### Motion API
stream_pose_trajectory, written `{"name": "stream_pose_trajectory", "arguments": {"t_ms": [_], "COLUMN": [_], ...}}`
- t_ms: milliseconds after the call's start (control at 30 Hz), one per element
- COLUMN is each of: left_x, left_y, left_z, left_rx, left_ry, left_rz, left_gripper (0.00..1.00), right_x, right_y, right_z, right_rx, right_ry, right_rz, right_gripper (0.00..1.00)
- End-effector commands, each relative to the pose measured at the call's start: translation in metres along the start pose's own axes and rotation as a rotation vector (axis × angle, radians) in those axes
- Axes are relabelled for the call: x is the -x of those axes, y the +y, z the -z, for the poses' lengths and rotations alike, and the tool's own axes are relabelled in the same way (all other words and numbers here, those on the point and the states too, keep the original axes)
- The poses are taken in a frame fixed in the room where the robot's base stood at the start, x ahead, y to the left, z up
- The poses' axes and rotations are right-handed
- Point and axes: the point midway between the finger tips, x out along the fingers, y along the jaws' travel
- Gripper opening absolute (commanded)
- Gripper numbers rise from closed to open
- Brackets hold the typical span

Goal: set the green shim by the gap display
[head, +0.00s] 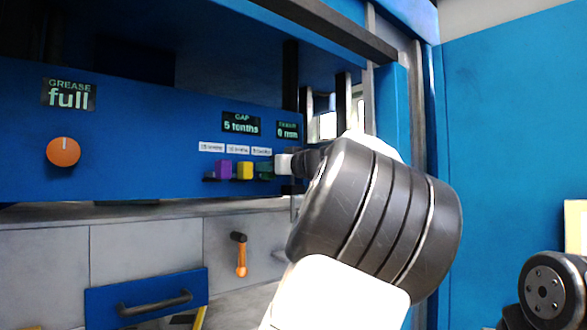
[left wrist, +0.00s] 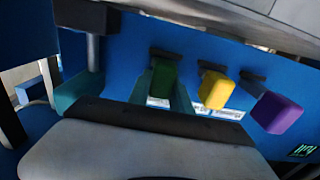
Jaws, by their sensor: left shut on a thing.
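The gap display (head: 241,122) on the blue panel reads "5 tenths". The green shim (head: 264,168) sits in a row with a yellow shim (head: 244,170) and a purple shim (head: 223,170), on the panel's front. In the left wrist view the green shim (left wrist: 165,75) lies between the teal fingers of my left gripper (left wrist: 162,92), which is shut on it; the yellow shim (left wrist: 216,90) and purple shim (left wrist: 276,112) are beside it. In the head view my left gripper (head: 278,164) reaches the row from the right, its fingers partly hidden by my wrist. My right gripper is not in view.
Small white labels (head: 237,149), too blurred to read surely, sit above the shims. A second display (head: 288,130) reads "0 mm". The grease display (head: 68,94) reads "full" above an orange knob (head: 63,152). Below are an orange-handled lever (head: 241,258) and a blue drawer (head: 147,298).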

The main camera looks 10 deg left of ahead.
Motion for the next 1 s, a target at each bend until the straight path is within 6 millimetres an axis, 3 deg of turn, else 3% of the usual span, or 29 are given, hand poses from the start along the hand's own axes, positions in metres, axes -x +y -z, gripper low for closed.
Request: {"name": "stream_pose_trajectory", "arguments": {"t_ms": [200,233,333,667,1000], "left_x": [-0.001,-0.001,-0.001,0.002,0.053], "left_y": [0.001,0.001,0.001,0.001,0.002], "left_z": [0.002,0.002,0.001,0.001,0.001], "left_rx": [0.0,0.001,0.001,0.0,0.001], "left_ry": [0.003,0.003,0.003,0.002,0.003], "left_rz": [-0.004,-0.004,-0.004,-0.004,-0.007], "left_gripper": [0.0,0.31,0.47,0.47,0.47], "right_x": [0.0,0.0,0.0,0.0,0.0], "right_y": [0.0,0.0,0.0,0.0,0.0], "right_z": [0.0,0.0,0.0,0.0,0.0], "right_rx": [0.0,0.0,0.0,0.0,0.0], "right_ry": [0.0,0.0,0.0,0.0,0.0], "right_rz": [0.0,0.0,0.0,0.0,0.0], "right_gripper": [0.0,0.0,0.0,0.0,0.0]}}
